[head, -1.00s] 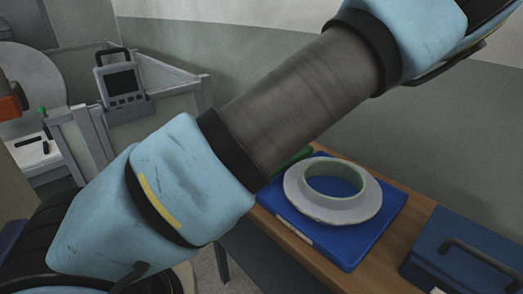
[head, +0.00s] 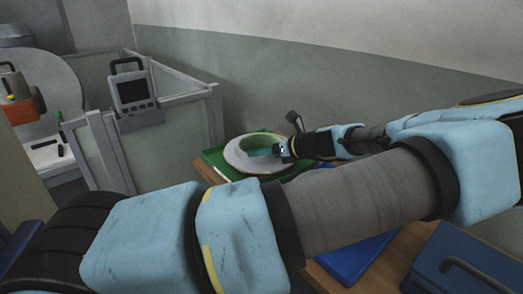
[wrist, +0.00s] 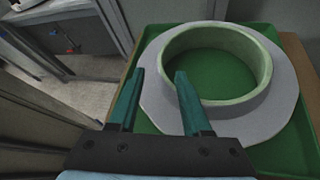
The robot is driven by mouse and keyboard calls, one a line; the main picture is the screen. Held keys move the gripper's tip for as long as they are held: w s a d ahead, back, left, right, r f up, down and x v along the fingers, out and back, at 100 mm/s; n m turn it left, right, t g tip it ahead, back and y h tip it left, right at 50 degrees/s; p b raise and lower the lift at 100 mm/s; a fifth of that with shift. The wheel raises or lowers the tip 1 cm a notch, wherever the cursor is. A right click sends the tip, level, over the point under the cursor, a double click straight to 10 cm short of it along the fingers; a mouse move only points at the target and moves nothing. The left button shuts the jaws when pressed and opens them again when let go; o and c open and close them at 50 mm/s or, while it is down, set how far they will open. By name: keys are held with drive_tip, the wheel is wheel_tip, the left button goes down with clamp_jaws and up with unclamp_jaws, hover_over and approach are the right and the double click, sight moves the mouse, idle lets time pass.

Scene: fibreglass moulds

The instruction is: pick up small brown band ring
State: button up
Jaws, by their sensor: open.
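I see no small brown band ring in these views. A pale grey flanged ring mould (head: 241,160) with a greenish upright collar lies on a green tray (head: 215,160); it fills the right of the wrist view (wrist: 262,120). My gripper (head: 280,150) is over the right side of this mould in the head view. In the wrist view my gripper (wrist: 160,74) is open, with nothing between its teal fingers. The left fingertip shows against the flange's outer edge, the right one against the collar wall. I cannot tell their height above it.
A blue tray (head: 352,262) lies nearer on the wooden bench (head: 410,240), mostly hidden by my arm. A blue case (head: 460,270) with a handle stands at the lower right. A grey frame with a screen unit (head: 133,92) stands left. The wall is close behind.

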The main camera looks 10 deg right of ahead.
drive_tip(key=p+x, duration=0.2)
drive_tip(key=x, duration=0.2)
drive_tip(key=shift+w, duration=0.2)
drive_tip(key=shift+w+a+f, duration=0.15)
drive_tip(key=shift+a+f, duration=0.1)
drive_tip(key=shift+f, duration=0.05)
clamp_jaws()
drive_tip(key=shift+f, duration=0.1)
idle(0.9)
